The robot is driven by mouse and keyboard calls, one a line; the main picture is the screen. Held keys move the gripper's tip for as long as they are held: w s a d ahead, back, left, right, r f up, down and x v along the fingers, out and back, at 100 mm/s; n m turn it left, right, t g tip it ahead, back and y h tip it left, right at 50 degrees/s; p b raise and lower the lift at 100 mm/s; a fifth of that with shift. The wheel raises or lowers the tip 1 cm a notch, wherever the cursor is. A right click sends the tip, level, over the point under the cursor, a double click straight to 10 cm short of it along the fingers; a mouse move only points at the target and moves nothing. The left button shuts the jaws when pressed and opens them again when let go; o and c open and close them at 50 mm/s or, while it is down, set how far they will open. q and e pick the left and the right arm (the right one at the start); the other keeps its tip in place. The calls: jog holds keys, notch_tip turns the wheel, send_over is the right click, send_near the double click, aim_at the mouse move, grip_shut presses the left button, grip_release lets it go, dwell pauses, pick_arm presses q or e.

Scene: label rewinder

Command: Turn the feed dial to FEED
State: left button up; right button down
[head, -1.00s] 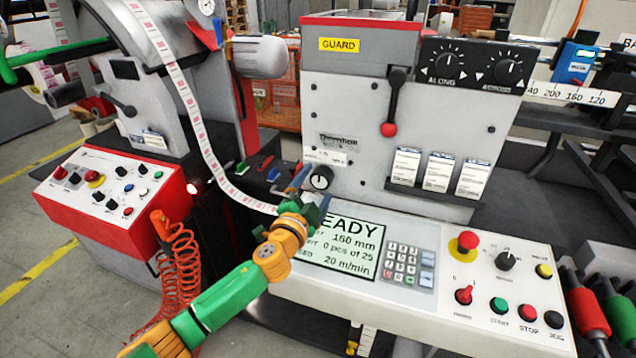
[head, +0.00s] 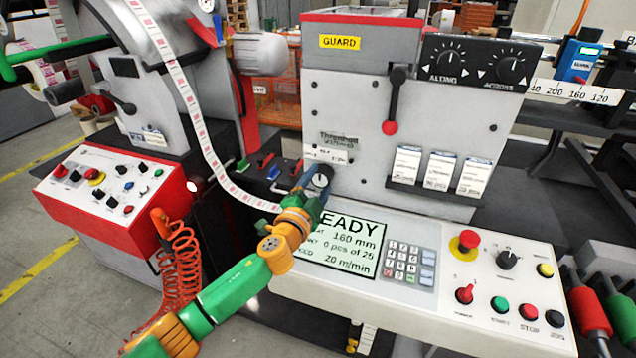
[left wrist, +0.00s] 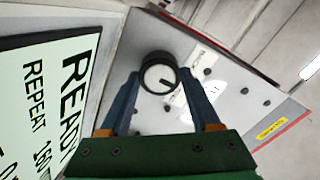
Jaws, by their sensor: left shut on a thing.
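The feed dial (head: 321,179) is a small black round knob low on the left of the grey machine front, just above the display. In the left wrist view the dial (left wrist: 158,72) shows a pale face with a short dark mark, pointing right and slightly down. My left gripper (head: 311,182) reaches it from below left, its blue fingers on either side of the knob. In the left wrist view my left gripper (left wrist: 160,83) is shut on the dial. The print beside the dial is too small to read. My right gripper is not in view.
The READY display (head: 342,246) and keypad (head: 403,262) lie just below and right of my left gripper. A label web (head: 203,140) hangs close on its left. A red control box (head: 105,195) is at the left.

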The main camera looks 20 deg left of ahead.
pick_arm(q)
jog(key=m, duration=0.3)
jog(key=shift+r+p, duration=0.15)
jog(key=shift+p, duration=0.25)
jog(key=shift+m+p, duration=0.35)
jog(key=shift+m, duration=1.75)
jog(key=o, duration=1.2)
jog(key=shift+o, duration=0.9)
jog(key=shift+w, duration=0.1)
jog(key=s, duration=0.7)
jog(key=shift+s+a, duration=0.15)
jog(key=shift+a, duration=0.05)
